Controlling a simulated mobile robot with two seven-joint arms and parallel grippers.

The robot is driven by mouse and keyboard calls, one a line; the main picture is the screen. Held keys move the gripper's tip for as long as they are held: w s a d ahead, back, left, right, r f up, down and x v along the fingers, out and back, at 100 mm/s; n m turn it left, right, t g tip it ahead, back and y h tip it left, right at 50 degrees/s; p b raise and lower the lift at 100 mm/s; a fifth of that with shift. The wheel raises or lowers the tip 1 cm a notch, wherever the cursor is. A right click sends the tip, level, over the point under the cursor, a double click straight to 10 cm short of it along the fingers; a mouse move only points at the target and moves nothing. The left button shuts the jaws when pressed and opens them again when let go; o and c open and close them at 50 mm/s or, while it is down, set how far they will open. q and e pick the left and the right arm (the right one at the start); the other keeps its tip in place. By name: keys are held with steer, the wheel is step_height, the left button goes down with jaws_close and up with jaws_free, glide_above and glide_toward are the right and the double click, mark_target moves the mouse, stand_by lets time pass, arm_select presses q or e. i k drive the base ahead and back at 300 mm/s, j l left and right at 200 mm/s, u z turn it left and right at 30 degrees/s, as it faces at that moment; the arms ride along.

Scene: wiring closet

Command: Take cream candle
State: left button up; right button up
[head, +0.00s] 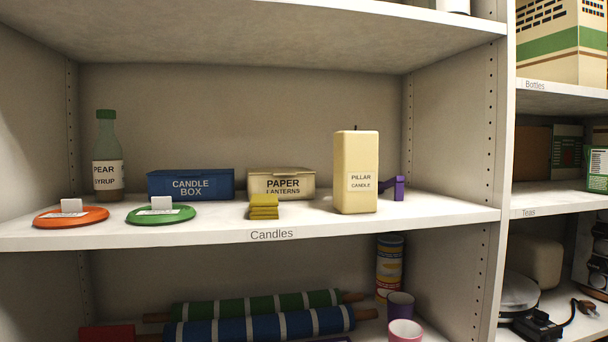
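A cream pillar candle (356,185) stands upright on the shelf labelled "Candles", right of the middle in the head view. It is a tall square block with a short dark wick and a label reading "Pillar Candle". It stands near the shelf's front edge, partly in front of a purple object (397,188). Neither of my grippers shows in the head view.
On the same shelf (325,222) stand a pear syrup bottle (107,160), a blue candle box (191,184), a paper lanterns box (281,183), a yellow stack (264,207), and orange (50,217) and green (140,215) discs. Free shelf lies right of the candle. An upper shelf (250,40) overhangs.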

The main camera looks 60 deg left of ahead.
mark_target(356, 153)
steer(key=u, duration=1.75)
steer(key=i+l, duration=0.1)
steer(key=l, duration=0.15)
steer(key=i+l+u, duration=0.1)
steer(key=i+l, duration=0.05)
steer(key=l, duration=0.1)
